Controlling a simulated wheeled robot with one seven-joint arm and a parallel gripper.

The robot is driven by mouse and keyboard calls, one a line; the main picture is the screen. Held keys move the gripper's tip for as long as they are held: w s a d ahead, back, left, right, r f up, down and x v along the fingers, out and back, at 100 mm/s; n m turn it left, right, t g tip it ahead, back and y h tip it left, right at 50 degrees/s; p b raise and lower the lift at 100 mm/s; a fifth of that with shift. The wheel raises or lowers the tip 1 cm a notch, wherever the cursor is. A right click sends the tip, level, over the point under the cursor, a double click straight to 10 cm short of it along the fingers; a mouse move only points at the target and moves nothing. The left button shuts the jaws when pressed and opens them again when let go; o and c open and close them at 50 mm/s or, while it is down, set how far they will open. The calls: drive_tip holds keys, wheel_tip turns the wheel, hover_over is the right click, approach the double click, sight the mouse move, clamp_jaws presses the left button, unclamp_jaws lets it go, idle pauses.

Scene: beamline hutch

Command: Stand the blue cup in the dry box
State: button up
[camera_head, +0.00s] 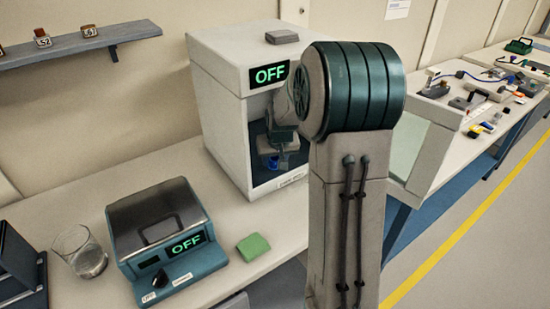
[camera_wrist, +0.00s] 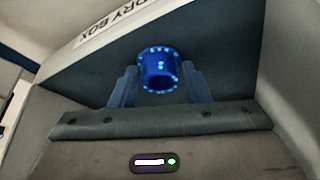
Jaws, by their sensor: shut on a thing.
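The dry box (camera_head: 218,118) is a white cabinet on the bench with a lit "OFF" display, and its door (camera_head: 424,150) stands open to the right. My gripper (camera_head: 276,160) reaches inside the box. The blue cup (camera_wrist: 159,70) sits between the two fingers of my gripper (camera_wrist: 157,85) in the wrist view, and the gripper is shut on it. In the head view only a small blue part of the cup (camera_head: 283,163) shows below the gripper, near the box floor. I cannot tell whether the cup touches the floor. My arm hides the right part of the box.
A teal device with an "OFF" display (camera_head: 185,243), a clear glass beaker (camera_head: 80,252) and a green block (camera_head: 253,247) stand on the bench left of the box. A grey item (camera_head: 282,37) lies on the box top. A wall shelf (camera_head: 80,46) is at upper left.

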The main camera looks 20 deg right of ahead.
drive_tip(key=o, duration=1)
drive_tip(key=shift+r+p, duration=0.3)
drive_tip(key=b+v, duration=0.1)
drive_tip(key=v, duration=1)
drive_tip(key=shift+s+r, duration=0.15)
drive_tip(key=shift+r, duration=0.2)
